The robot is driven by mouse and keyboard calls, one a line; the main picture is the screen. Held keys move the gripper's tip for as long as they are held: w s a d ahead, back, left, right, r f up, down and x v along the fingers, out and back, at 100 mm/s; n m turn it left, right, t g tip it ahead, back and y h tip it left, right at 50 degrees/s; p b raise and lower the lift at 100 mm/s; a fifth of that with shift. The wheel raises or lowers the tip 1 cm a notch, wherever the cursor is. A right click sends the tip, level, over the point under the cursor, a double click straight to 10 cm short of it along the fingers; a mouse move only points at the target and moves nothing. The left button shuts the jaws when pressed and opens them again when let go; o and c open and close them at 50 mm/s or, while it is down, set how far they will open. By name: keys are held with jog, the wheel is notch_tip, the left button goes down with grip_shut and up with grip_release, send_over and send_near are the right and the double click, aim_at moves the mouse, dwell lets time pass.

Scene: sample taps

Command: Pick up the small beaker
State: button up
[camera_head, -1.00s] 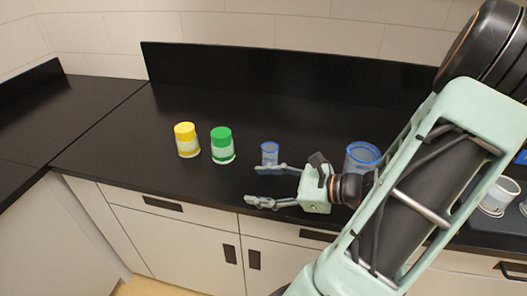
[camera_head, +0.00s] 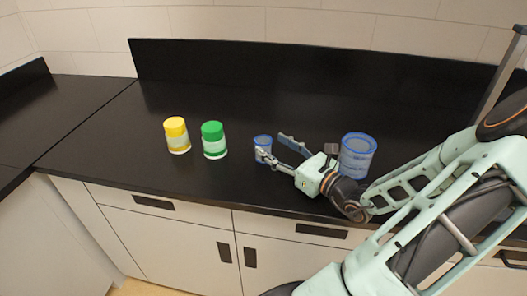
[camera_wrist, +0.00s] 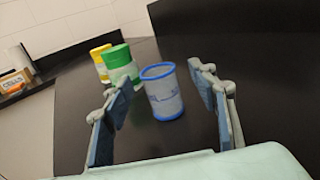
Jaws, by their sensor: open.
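The small beaker (camera_head: 262,143) is clear with a blue rim and stands upright on the black counter (camera_head: 100,150). My gripper (camera_head: 272,147) is open, with one finger in front of the beaker and the other to its right in the head view. In the wrist view the beaker (camera_wrist: 162,92) stands ahead between the two open fingers of my gripper (camera_wrist: 160,95), with dark counter visible on both sides of it. I cannot tell whether the front finger touches it. That finger hides part of the beaker in the head view.
A larger blue-rimmed beaker (camera_head: 357,155) stands right of the gripper, close to my arm. A green-lidded jar (camera_head: 213,140) and a yellow-lidded jar (camera_head: 177,136) stand to the left. The counter behind the small beaker is clear up to the black backsplash (camera_head: 280,68).

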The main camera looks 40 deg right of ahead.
aim_at(264, 140)
jog(key=w, duration=0.4)
jog(key=shift+w+a, duration=0.15)
jog(key=shift+a, duration=0.15)
jog(key=shift+r, duration=0.1)
jog(key=shift+c, duration=0.4)
jog(key=c, duration=0.9)
